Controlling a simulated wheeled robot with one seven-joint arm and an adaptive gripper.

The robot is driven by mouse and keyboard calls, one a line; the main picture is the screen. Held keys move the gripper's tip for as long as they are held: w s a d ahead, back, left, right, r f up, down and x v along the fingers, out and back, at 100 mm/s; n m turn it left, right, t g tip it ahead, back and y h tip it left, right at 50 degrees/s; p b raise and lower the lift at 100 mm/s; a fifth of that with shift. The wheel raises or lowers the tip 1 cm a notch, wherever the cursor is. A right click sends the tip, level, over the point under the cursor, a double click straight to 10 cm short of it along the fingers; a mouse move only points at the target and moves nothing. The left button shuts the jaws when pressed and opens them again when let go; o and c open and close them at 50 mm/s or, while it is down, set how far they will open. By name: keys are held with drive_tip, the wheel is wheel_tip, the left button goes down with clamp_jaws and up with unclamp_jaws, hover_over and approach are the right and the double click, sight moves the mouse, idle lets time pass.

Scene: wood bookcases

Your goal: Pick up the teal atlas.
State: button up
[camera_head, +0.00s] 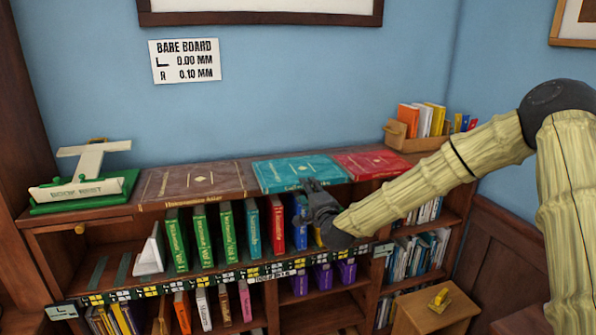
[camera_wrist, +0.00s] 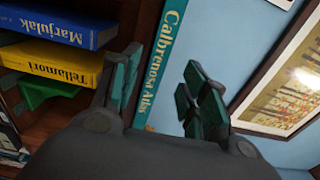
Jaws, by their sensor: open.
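The teal atlas (camera_head: 292,172) lies flat on the bookcase top, between a brown atlas (camera_head: 195,182) and a red atlas (camera_head: 372,163). In the wrist view its spine (camera_wrist: 167,50), lettered "Calbrenosa Atlas", shows between my two fingers. My gripper (camera_head: 311,188) is at the atlas's front edge, in front of the bookcase, and hides part of that edge. In the wrist view my gripper (camera_wrist: 163,88) is open and empty, with dark teal finger pads on either side of the spine's line. I cannot tell whether a pad touches the atlas.
Blue (camera_wrist: 60,25) and yellow (camera_wrist: 50,62) books stand on the shelf just below. A green-based stand (camera_head: 85,192) is at the top left, a wooden book box (camera_head: 415,140) at the right. A framed picture (camera_wrist: 285,85) hangs on the wall.

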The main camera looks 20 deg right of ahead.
sight(298, 172)
drive_tip(key=shift+w+f+p, duration=0.2)
drive_tip(key=shift+w+p, duration=1.2)
drive_tip(key=shift+w, duration=1.2)
drive_tip(key=shift+c, duration=0.4)
clamp_jaws()
drive_tip(key=shift+r, duration=0.15)
